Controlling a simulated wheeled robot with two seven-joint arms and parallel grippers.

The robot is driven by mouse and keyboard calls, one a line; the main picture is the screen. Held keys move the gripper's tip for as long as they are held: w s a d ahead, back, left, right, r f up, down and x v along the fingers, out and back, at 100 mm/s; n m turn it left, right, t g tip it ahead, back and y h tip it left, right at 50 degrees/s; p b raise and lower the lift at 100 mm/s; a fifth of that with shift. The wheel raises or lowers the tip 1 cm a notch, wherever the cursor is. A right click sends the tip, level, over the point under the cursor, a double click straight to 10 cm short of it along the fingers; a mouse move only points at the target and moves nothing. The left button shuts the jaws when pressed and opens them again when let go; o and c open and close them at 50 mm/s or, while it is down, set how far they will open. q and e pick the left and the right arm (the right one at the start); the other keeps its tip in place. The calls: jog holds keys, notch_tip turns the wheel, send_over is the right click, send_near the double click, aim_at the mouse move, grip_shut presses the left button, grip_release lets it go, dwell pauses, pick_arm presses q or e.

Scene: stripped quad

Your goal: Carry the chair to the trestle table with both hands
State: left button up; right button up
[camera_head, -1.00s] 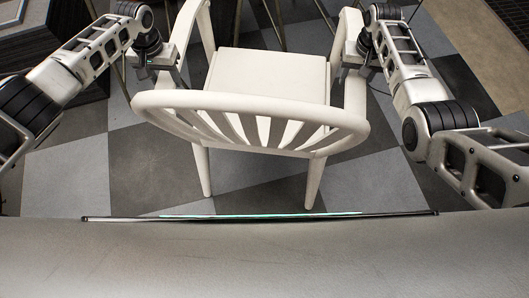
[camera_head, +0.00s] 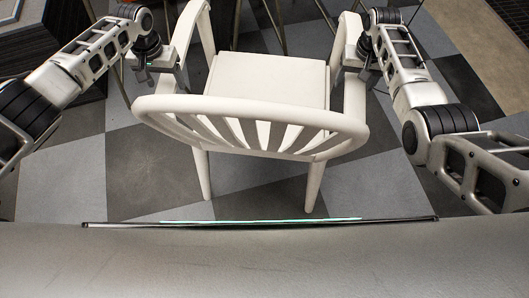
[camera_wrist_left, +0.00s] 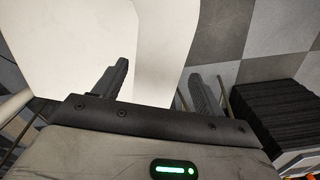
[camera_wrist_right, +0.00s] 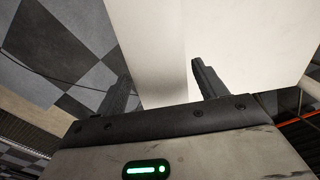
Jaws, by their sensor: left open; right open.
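The white chair (camera_head: 270,80) stands upright on the floor in the middle of the head view, its slatted curved back nearest me. My left gripper (camera_wrist_left: 158,70) is open, its fingers on either side of the chair's left armrest, which shows white in the left wrist view. My right gripper (camera_wrist_right: 160,68) is open, with the right armrest between its fingers in the right wrist view. I cannot tell whether any finger touches the chair. Thin legs (camera_head: 273,14) show beyond the seat at the top edge; I cannot tell whether they belong to the trestle table.
A dark wooden piece of furniture (camera_head: 45,35) stands at the upper left, close to my left arm. The checkered floor (camera_head: 150,165) is bare around the chair's near legs. A brown mat or floor strip (camera_head: 480,45) lies at the upper right.

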jog(key=shift+r, duration=0.2)
pick_arm(q)
notch_tip(320, 180, up, 12)
jog(key=shift+f, duration=0.2)
pick_arm(e)
notch_tip(320, 180, up, 12)
jog(key=shift+f, duration=0.15)
dwell(0.5)
